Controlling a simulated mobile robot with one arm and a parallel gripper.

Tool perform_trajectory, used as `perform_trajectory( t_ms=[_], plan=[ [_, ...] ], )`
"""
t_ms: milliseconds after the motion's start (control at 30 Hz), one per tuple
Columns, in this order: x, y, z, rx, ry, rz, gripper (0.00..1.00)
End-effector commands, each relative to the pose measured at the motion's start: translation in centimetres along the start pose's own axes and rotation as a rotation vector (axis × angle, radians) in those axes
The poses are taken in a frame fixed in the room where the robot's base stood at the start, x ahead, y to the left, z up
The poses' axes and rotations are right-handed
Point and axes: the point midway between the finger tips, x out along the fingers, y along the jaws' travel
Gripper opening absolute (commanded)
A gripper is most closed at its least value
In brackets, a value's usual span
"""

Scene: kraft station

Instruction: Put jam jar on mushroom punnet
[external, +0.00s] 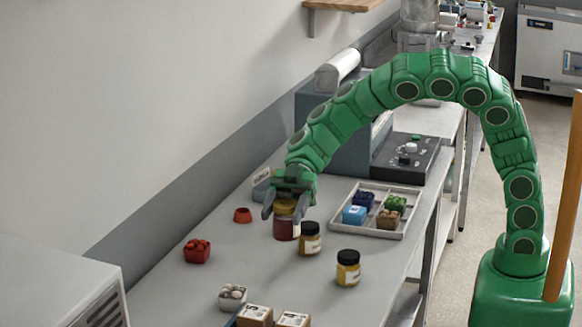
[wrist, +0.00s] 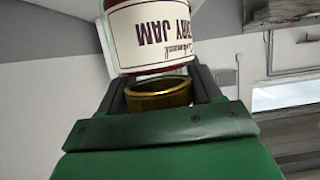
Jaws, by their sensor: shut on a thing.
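The jam jar (external: 287,227) has a gold lid and dark red contents. My gripper (external: 285,207) is shut on it from above, around the lid. In the wrist view the jam jar (wrist: 155,32) shows its cream label upside down, with the gold lid between the fingers of my gripper (wrist: 162,92). I cannot tell whether the jar touches the counter. The mushroom punnet (external: 232,304), a small pale box with white mushrooms in it, stands on the counter towards the front, below and left of my gripper in the external view.
Two dark-lidded yellow jars (external: 310,242) (external: 348,272) stand right of the jam jar. A red-filled punnet (external: 197,256) and a small orange-red dish (external: 242,215) are to the left. A divided tray (external: 395,235) holds several punnets. Brown boxes (external: 255,315) stand beside the mushroom punnet.

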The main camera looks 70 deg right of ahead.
Motion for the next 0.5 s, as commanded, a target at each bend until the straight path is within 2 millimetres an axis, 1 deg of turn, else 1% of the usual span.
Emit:
perform_trajectory(
  t_ms=[500],
  plan=[
    [3.5, 4.5, 1.2, 0.004, 0.003, 0.000, 0.18]
  ],
)
